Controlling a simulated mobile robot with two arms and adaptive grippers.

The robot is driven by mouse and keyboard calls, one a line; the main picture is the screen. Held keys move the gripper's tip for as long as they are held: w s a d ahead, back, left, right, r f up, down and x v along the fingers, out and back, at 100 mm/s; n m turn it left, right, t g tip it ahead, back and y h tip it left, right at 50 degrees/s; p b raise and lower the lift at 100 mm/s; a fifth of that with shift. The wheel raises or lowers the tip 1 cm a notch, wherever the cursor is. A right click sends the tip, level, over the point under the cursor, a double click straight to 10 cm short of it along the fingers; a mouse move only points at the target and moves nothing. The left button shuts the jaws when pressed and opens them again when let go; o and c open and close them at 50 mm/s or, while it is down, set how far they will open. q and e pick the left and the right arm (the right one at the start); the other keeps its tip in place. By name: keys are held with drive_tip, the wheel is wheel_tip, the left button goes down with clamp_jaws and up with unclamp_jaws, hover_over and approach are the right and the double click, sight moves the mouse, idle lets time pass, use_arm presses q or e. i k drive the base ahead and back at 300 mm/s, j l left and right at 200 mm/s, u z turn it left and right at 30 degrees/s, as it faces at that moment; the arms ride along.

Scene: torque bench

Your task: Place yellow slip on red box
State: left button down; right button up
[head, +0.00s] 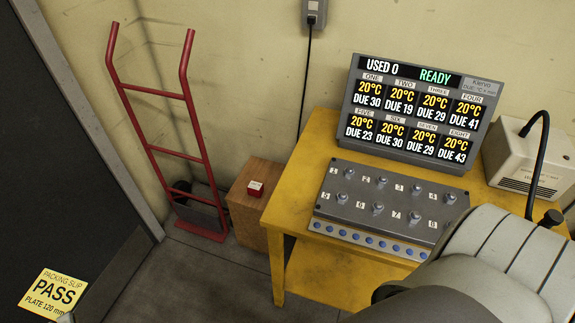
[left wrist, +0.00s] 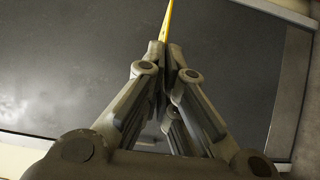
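The yellow slip (head: 53,292), printed "PACKING SLIP PASS PLATE 120 mm", is at the lower left of the head view, in front of a dark panel. In the left wrist view the slip (left wrist: 168,20) shows edge-on as a thin yellow strip between the fingertips. My left gripper (left wrist: 166,46) is shut on it; in the head view only a bit of the gripper (head: 66,318) shows at the bottom edge. A small red box (head: 254,189) with a white label sits on a wooden block, well right of and above the slip. My right gripper is not in view.
The wooden block (head: 248,217) stands between a red hand truck (head: 165,130) and a yellow bench (head: 290,210). The bench carries a grey panel of knobs (head: 388,208) and a display (head: 413,110) reading "READY". Grey floor (head: 210,275) is clear before the block.

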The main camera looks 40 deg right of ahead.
sight(255, 185)
drive_tip(key=i+z, duration=0.25)
drive_tip(key=z, duration=0.25)
drive_tip(key=i+z, duration=0.3)
drive_tip(key=z, duration=0.2)
drive_tip(key=i+j+z, duration=0.2)
drive_tip(key=z, duration=0.3)
drive_tip(key=i+j+z, duration=0.2)
drive_tip(key=z, duration=0.25)
drive_tip(key=j, duration=0.1)
